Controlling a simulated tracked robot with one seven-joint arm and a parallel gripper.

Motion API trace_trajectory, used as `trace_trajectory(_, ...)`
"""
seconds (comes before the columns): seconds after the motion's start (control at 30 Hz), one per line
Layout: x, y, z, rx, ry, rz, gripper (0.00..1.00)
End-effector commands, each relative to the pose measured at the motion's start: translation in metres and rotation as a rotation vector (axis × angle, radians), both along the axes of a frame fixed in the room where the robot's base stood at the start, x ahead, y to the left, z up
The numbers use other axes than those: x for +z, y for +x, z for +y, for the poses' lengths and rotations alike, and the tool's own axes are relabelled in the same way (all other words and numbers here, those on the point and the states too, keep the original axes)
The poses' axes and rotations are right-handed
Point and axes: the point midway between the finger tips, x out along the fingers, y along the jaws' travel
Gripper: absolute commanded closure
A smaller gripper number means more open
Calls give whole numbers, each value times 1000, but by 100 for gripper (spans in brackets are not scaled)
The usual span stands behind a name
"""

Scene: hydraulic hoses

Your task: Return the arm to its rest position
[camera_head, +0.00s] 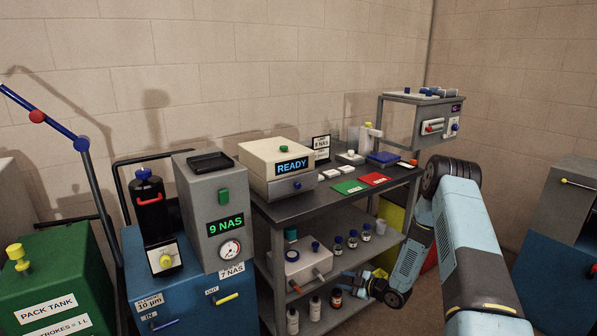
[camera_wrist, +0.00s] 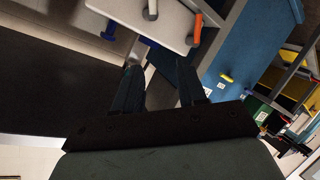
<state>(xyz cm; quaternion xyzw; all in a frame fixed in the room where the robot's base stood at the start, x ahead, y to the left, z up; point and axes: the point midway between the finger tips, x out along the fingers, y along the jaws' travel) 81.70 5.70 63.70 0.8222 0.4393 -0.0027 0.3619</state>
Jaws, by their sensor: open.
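My gripper (camera_head: 352,278) is low beside the workbench in the head view, in front of its lower shelf. My light-blue arm bends up over a dark elbow and back down to it. In the wrist view my gripper (camera_wrist: 161,82) shows two dark fingers spread apart with nothing between them. The white box with handles (camera_head: 303,263) on the shelf is left of my gripper. It also shows in the wrist view (camera_wrist: 160,22), beyond the fingertips, with a grey and an orange handle. I see no contact between them.
The workbench (camera_head: 268,212) holds a READY unit (camera_head: 279,165), a green tray (camera_head: 349,187) and a red tray (camera_head: 374,179). Bottles (camera_head: 352,241) stand on its shelf near my gripper. A blue cabinet (camera_head: 190,292) is at left, another cabinet (camera_head: 558,255) at far right.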

Motion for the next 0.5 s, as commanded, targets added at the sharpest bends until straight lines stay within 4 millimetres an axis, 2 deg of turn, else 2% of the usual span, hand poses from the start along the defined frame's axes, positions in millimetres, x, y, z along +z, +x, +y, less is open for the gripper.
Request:
trace_trajectory(0.03,16,9,-4,-15,-30,5,59)
trace_trajectory(0.2,62,28,-18,-84,-117,49,59)
trace_trajectory(0.5,149,45,-43,-235,-238,123,59)
